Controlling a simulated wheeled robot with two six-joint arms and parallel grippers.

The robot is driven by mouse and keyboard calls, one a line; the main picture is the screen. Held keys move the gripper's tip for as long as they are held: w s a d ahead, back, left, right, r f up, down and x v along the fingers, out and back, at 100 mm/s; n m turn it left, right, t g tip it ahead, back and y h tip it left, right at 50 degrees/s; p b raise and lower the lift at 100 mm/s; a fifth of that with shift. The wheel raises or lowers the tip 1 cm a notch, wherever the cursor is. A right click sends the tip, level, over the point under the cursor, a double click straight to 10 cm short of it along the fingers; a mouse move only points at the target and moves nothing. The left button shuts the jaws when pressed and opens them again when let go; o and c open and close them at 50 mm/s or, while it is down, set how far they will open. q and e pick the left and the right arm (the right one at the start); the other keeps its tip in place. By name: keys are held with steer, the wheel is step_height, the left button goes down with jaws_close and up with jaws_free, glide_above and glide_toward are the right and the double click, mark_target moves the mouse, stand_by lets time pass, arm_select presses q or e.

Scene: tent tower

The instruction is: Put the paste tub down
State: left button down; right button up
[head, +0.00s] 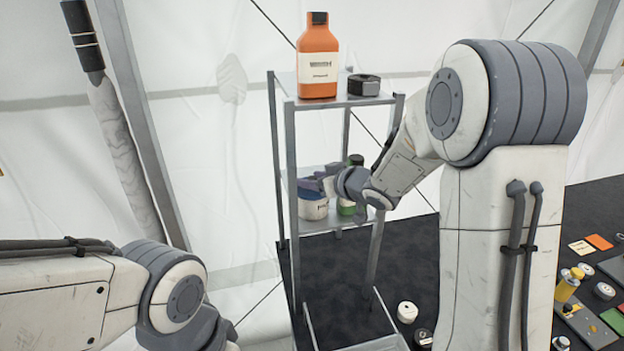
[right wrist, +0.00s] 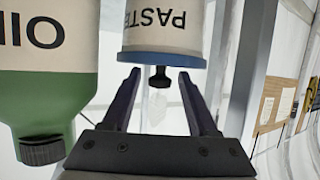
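The paste tub (head: 313,209) is a white tub on the rack's middle shelf. In the right wrist view it is upside down in the picture, a cream tub (right wrist: 165,30) with a blue rim, a black knob (right wrist: 159,76) and "PASTE" lettering. My right gripper (head: 313,186) is at the tub's top in the head view. In the right wrist view its dark fingers (right wrist: 160,82) are apart, one on each side of the knob, with gaps showing between. My left arm comes in at lower left; its gripper is out of the picture.
A green oil bottle (right wrist: 40,80) stands beside the tub; it also shows on the shelf (head: 347,207). An orange bottle (head: 318,60) and a dark round item (head: 364,85) stand on the top shelf. The metal rack's posts (head: 291,170) stand close around my right gripper.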

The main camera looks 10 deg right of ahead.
steer(key=shift+r, duration=0.2)
steer(key=v, duration=1.2)
steer(key=s+a+f+g+h, duration=0.4)
steer(key=s+a+f, duration=0.3)
steer(key=a, duration=0.2)
steer(key=s+a+f+n+g, duration=0.1)
steer(key=s+a+g, duration=0.1)
steer(key=s, duration=0.5)
steer(key=s+a+f+n+g, duration=0.1)
steer(key=s+a+f+g, duration=0.1)
steer(key=s, duration=0.5)
steer(key=s+a+f+g, duration=0.1)
steer(key=s+a+g, duration=0.2)
steer(key=s, duration=0.4)
steer(key=shift+f+n+g+b, duration=0.4)
steer(key=shift+g, duration=0.3)
steer(key=shift+s, duration=0.15)
